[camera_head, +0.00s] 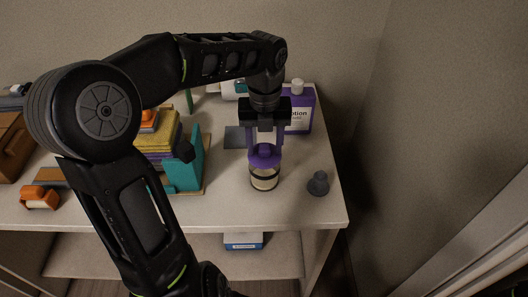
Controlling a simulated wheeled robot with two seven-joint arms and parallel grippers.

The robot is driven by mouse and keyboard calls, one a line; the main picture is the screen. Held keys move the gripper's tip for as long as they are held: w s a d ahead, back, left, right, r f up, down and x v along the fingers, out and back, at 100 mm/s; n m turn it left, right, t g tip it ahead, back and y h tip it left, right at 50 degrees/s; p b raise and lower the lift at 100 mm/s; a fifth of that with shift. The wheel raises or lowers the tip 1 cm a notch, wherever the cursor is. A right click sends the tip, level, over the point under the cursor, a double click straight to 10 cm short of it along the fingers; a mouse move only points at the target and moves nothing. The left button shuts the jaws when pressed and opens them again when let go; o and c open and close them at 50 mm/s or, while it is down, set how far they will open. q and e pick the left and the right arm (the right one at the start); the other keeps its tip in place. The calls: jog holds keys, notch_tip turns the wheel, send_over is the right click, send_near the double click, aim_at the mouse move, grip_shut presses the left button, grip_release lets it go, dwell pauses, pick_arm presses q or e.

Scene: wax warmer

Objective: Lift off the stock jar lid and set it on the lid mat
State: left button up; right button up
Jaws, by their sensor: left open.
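The stock jar (264,181) is a clear jar with pale contents and a dark band, upright near the front right of the tabletop. Its purple lid (264,160) is on top, with a knob. My left gripper (265,143) points down directly above the lid, open, with its fingers to either side of the knob. I cannot tell if they touch it. A dark grey flat mat (234,138), which looks like the lid mat, lies behind and left of the jar, partly hidden by my gripper. My right gripper is not in view.
A purple lotion bottle (300,112) stands behind right of the gripper. A small dark grey object (318,183) sits right of the jar, near the table's (225,214) right edge. An orange object (39,197) lies far left.

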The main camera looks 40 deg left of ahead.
pick_arm(q)
jog(key=shift+c, duration=0.3)
dwell(0.8)
grip_shut()
dwell(0.3)
